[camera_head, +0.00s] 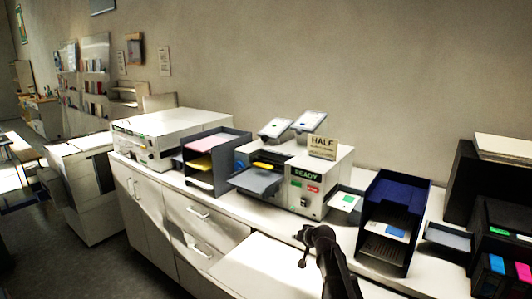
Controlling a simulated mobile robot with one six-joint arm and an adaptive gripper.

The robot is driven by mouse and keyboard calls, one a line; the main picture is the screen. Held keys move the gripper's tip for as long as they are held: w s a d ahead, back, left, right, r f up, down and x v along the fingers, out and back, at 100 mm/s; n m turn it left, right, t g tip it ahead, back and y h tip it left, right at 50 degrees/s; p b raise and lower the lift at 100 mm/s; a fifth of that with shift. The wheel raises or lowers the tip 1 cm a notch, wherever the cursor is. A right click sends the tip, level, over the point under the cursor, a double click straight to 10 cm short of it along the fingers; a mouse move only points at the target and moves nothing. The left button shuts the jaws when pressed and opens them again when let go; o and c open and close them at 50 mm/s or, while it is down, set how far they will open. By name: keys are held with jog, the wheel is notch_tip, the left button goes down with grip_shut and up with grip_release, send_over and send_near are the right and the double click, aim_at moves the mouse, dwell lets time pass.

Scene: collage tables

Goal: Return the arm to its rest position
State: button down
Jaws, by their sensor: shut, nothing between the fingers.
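My gripper (312,240) shows as a small dark shape at the bottom centre, at the end of my dark arm, which rises from the lower edge. The gripper is shut and holds nothing that I can see. It appears in front of the white counter (262,262), below the printer-like machine (306,186) with a green "READY" label. I cannot tell its exact height above the counter.
A dark blue tray rack (398,188) stands right of the gripper. Left of the machine are a grey tray stack (238,140) and a white copier (160,122). Dark devices (500,212) stand at the far right. The counter's front part is clear.

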jog(key=s+f+g, duration=0.2)
jog(key=s, duration=0.3)
jog(key=s+d+f+g+h, duration=0.1)
jog(key=s, duration=0.4)
jog(key=s+f+n+g+h, duration=0.1)
jog(key=s+f+g, duration=0.1)
jog(key=s, duration=0.3)
jog(key=shift+s+d+f+g, duration=0.3)
jog(key=shift+s+d+f, duration=0.05)
jog(key=shift+s, duration=0.05)
jog(key=s+d+g+h, duration=0.1)
jog(key=s, duration=0.3)
jog(key=s+d+f+g+h, duration=0.1)
jog(key=s, duration=0.3)
jog(key=s+d+g, duration=0.2)
jog(key=s, duration=0.3)
jog(key=shift+s+f+h, duration=0.1)
jog(key=shift+f+h, duration=0.3)
